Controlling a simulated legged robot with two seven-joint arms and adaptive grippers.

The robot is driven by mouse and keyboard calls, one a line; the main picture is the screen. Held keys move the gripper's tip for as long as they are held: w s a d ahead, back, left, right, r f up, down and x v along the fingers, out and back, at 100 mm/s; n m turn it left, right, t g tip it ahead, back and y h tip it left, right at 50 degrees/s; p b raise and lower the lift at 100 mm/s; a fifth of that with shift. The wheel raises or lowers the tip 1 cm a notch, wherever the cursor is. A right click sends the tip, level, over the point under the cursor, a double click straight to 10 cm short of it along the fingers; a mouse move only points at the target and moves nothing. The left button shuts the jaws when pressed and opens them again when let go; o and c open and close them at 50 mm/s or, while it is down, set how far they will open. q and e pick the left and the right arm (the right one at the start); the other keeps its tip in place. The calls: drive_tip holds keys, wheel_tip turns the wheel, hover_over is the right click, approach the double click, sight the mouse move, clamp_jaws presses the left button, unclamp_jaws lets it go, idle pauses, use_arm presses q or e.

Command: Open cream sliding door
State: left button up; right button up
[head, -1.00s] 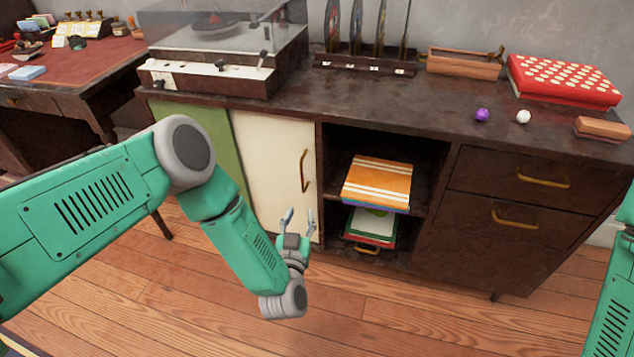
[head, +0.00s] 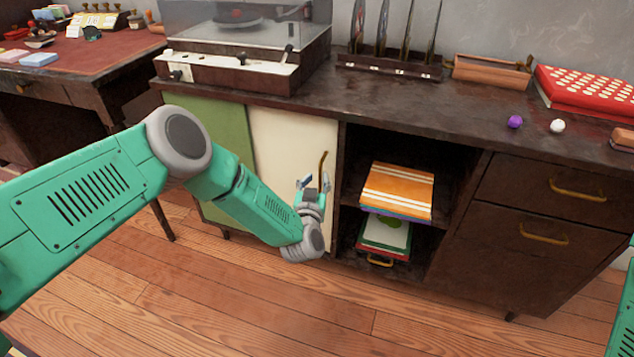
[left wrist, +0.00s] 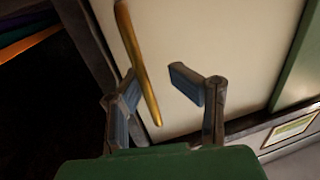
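The cream sliding door (head: 285,140) covers part of the left side of the dark cabinet, beside a green panel (head: 222,135). Its brass handle (head: 322,165) is upright near the door's right edge. The door also fills much of the left wrist view (left wrist: 215,45). My left gripper (head: 313,182) is in front of the lower part of the handle, with its fingers apart. In the left wrist view the lower end of the brass handle (left wrist: 138,62) lies between the open fingers (left wrist: 155,82), closer to the left one. I cannot tell whether they touch. My right gripper is out of view.
Right of the door is an open compartment with an orange striped stack (head: 398,190) on a shelf. Drawers (head: 545,190) are further right. A record player (head: 240,50) stands on top. The wooden floor (head: 330,310) in front is clear.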

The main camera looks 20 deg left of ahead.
use_arm(q)
drive_tip(key=shift+d+r, duration=0.25)
drive_tip(key=shift+d, duration=0.15)
drive_tip(key=shift+d+r, duration=0.1)
drive_tip(key=shift+d, duration=0.6)
clamp_jaws()
drive_tip(key=a, duration=0.6)
drive_tip(key=a+p, duration=0.1)
drive_tip(key=a, duration=1.2)
drive_tip(key=shift+w+f, duration=0.15)
drive_tip(key=shift+f, duration=0.15)
drive_tip(key=shift+a, duration=0.25)
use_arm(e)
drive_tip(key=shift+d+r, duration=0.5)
use_arm(q)
drive_tip(key=shift+c, duration=0.3)
unclamp_jaws()
drive_tip(key=shift+a, duration=0.1)
drive_tip(key=shift+o, duration=0.3)
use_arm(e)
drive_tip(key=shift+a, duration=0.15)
